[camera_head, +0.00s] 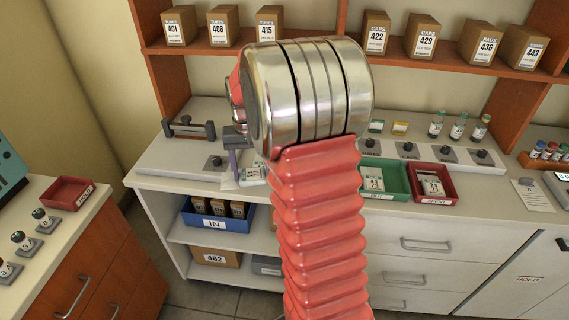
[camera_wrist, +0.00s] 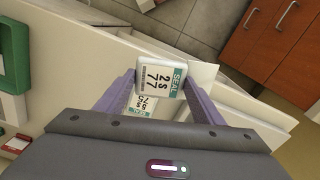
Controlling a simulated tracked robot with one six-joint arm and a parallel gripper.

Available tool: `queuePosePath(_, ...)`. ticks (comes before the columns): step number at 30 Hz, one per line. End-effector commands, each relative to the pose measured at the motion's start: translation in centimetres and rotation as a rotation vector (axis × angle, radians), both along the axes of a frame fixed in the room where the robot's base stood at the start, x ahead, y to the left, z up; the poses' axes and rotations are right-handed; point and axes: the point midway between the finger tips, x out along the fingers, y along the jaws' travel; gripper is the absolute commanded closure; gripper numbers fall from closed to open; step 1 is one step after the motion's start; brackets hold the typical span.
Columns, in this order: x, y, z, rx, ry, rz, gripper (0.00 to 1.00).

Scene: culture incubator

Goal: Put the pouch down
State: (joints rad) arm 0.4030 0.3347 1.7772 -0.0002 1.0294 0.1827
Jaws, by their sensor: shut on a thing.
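My gripper (camera_wrist: 160,84) is shut on a white pouch (camera_wrist: 161,77) with a teal SEAL label, held between its two purple fingertips. Another labelled pouch (camera_wrist: 142,103) shows partly behind it, nearer the palm in the picture. In the head view my gripper (camera_head: 236,158) is over the left part of the white counter, mostly hidden behind my arm. A pouch (camera_head: 252,176) shows beside the purple finger there; I cannot tell which of the two it is. Whether the held pouch touches anything below is not clear.
A green OUT tray (camera_head: 397,194) and a red SPENT tray (camera_head: 447,199), both holding pouches, stand right of my arm on the counter (camera_head: 160,182). Several vials (camera_head: 458,127) stand behind. A blue IN bin (camera_head: 213,222) sits on the shelf below. A red tray (camera_head: 68,192) is on the left bench.

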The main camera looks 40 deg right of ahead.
Motion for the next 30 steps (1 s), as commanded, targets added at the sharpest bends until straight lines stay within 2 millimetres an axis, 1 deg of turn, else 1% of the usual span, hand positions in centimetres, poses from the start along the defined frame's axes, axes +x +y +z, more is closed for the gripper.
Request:
queuePosePath(1,1.0,1.9,-0.4,0.001,0.002,0.067,0.6)
queuePosePath(5,3.0,6.2,-1.3,0.001,0.001,0.22,0.6)
queuePosePath(6,3.5,7.6,-1.6,0.001,0.001,0.264,0.6)
queuePosePath(8,4.1,9.6,-2.0,0.001,0.001,0.324,0.6)
queuePosePath(12,5.2,14.6,-3.0,0.001,0.001,0.45,0.6)
queuePosePath(16,5.6,18.5,-3.8,0.001,0.001,0.533,0.6)
queuePosePath(18,5.7,19.9,-4.0,0.001,0.001,0.561,0.6)
queuePosePath(21,5.7,21.0,-4.2,0.001,0.001,0.583,0.6)
queuePosePath(24,5.7,21.4,-4.3,0.0,0.0,0.59,0.6)
queuePosePath(30,5.7,21.3,-4.3,0.0,0.0,0.588,0.6)
